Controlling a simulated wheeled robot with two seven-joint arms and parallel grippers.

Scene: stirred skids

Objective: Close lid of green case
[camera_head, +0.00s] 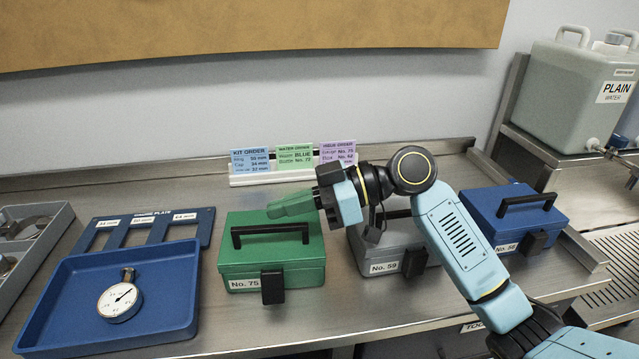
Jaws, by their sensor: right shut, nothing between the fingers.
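The green case (308,272), labelled No. 75, stands on the steel bench left of centre. Its lid (285,255) lies flat on the body and looks closed, with a black handle on top. A black latch (272,288) hangs at its front. My right gripper (275,209) is shut and empty, its greenish fingers pointing left over the back part of the lid. I cannot tell whether the fingers touch the lid. My left gripper is not in view.
A grey case (358,247), No. 59, stands right of the green one, partly behind my right arm. A blue case (513,220) stands farther right. A blue tray (60,335) with a dial gauge (119,300) lies left. Order cards (295,157) stand behind.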

